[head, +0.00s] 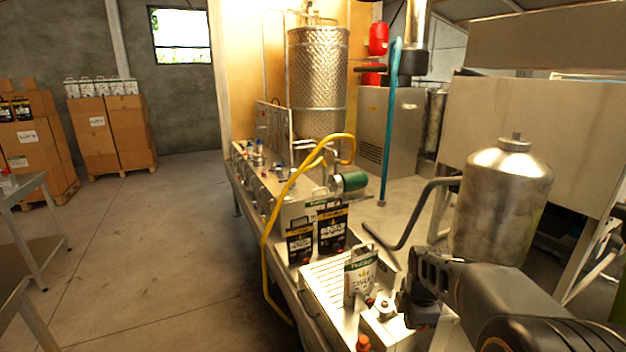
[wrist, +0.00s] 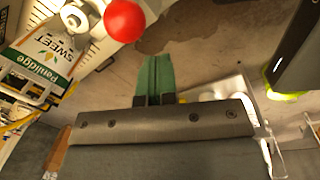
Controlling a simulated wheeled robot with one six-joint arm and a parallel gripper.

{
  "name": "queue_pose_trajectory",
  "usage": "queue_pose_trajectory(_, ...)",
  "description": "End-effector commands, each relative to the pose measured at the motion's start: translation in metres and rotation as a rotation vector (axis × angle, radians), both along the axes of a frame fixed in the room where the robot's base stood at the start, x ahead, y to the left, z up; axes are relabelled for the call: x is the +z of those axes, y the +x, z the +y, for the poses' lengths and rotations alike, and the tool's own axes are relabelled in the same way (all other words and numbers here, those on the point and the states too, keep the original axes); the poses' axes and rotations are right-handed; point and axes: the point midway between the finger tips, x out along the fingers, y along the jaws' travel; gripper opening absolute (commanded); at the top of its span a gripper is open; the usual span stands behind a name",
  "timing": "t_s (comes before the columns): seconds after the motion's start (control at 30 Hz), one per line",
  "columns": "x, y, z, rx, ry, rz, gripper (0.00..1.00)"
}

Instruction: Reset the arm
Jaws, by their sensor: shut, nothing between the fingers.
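My arm reaches in from the lower right of the head view. My gripper (head: 404,308) is at the front end of the press trailer, just right of a small metal box with a round fitting (head: 384,308). In the wrist view its green fingers (wrist: 155,78) are together with nothing between them. A white-and-green carton (head: 360,277) stands on the ribbed tray left of the gripper; it also shows at the left of the wrist view (wrist: 42,58). A red knob (wrist: 124,19) is close to the fingers in the wrist view.
Two black cartons (head: 332,230) stand behind the white one. A yellow hose (head: 268,235) loops over the trailer's side. A steel tank (head: 503,205) stands just behind my arm. Boxes on pallets (head: 112,135) are at the back left. The floor (head: 150,240) left of the trailer is clear.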

Motion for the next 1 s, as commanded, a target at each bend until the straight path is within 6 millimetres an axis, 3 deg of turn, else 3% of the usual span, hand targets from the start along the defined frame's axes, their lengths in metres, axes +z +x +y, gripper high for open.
queue_pose_trajectory(0.2,0.034,-0.054,0.037,-0.586,0.093,-0.146,0.0)
queue_pose_trajectory(0.5,0.044,-0.113,0.065,-1.215,0.298,-0.253,0.0)
queue_pose_trajectory(0.7,0.042,-0.132,0.071,-1.423,0.387,-0.27,0.0)
queue_pose_trajectory(1.0,0.042,-0.137,0.073,-1.487,0.414,-0.271,0.0)
